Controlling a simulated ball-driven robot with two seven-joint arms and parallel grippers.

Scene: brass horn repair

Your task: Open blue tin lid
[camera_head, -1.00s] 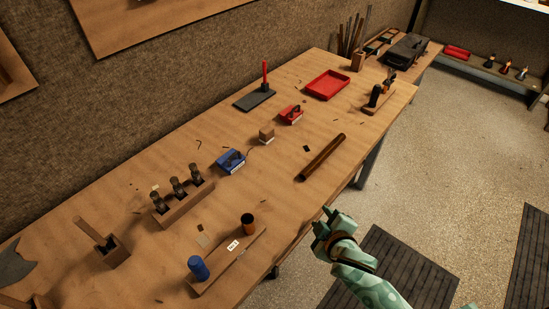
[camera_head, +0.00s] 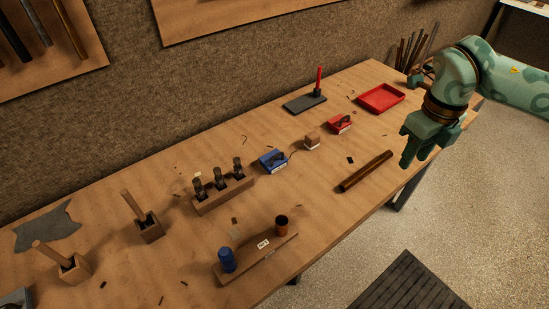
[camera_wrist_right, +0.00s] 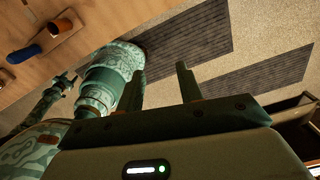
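The blue tin (camera_head: 273,161), a small box with a dark piece on top, sits on the workbench near the middle of the head view. Its lid looks closed, though it is too small to be sure. My right gripper (camera_head: 418,158) is above the bench's front right edge, well to the right of the blue tin and not touching it. In the right wrist view its two fingers (camera_wrist_right: 158,88) stand apart with nothing between them.
On the bench (camera_head: 330,215), a red tin (camera_head: 339,124), a wooden block (camera_head: 312,142) and a wooden rack (camera_head: 224,195) stand around the blue tin. A dark brown bar (camera_head: 366,171) lies nearer the front edge. A red tray (camera_head: 381,98) is at the back right.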

